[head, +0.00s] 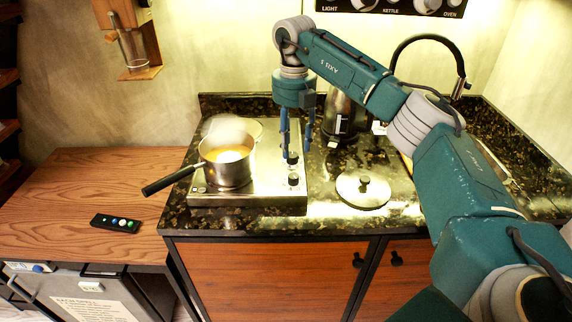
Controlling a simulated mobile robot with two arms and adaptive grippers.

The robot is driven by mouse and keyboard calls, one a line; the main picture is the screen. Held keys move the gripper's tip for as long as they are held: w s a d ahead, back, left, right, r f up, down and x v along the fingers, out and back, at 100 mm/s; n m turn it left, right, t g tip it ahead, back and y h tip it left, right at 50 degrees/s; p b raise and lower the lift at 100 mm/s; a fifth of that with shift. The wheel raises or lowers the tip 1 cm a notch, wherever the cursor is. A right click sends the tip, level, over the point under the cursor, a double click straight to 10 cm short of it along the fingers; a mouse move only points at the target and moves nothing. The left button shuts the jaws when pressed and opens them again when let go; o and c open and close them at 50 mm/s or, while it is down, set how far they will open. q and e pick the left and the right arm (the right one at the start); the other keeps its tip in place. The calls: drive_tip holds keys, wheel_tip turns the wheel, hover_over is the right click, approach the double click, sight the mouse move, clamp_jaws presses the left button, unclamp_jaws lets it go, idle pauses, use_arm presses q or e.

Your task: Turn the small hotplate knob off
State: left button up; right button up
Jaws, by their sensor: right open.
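The hotplate (273,195) is a steel unit on the dark stone counter. Two black knobs show on its right side, a rear knob (293,157) and a front knob (293,180). I cannot tell which one belongs to the small plate. My right gripper (297,150) points down, open and empty, with its blue fingers at the rear knob. One finger is to the left of that knob and one to the right. I cannot tell whether they touch it. My left gripper is not in view.
A steaming saucepan (228,172) with yellowish contents sits on the hotplate, its black handle reaching left over the edge. A lid (362,191) lies to the right. A kettle (342,115) stands behind my right arm. A remote (116,223) lies on the wooden top.

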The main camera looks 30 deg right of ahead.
sight(294, 175)
drive_tip(key=shift+s+f+p, duration=0.35)
drive_tip(key=shift+s+f, duration=0.45)
drive_tip(key=shift+f, duration=0.3)
wheel_tip(294, 175, down, 4)
drive_tip(key=shift+w+a+r+p, duration=0.1)
drive_tip(key=shift+w+r+p, duration=0.1)
drive_tip(key=shift+p, duration=0.2)
wheel_tip(294, 175, down, 4)
drive_tip(key=shift+w+r+p, duration=0.1)
drive_tip(key=shift+w+p, duration=0.05)
drive_tip(key=shift+p, duration=0.2)
drive_tip(key=shift+c, duration=1.3)
drive_tip(key=c, duration=0.4)
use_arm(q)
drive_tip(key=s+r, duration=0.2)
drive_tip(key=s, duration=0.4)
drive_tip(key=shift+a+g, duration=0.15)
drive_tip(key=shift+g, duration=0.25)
use_arm(e)
clamp_jaws()
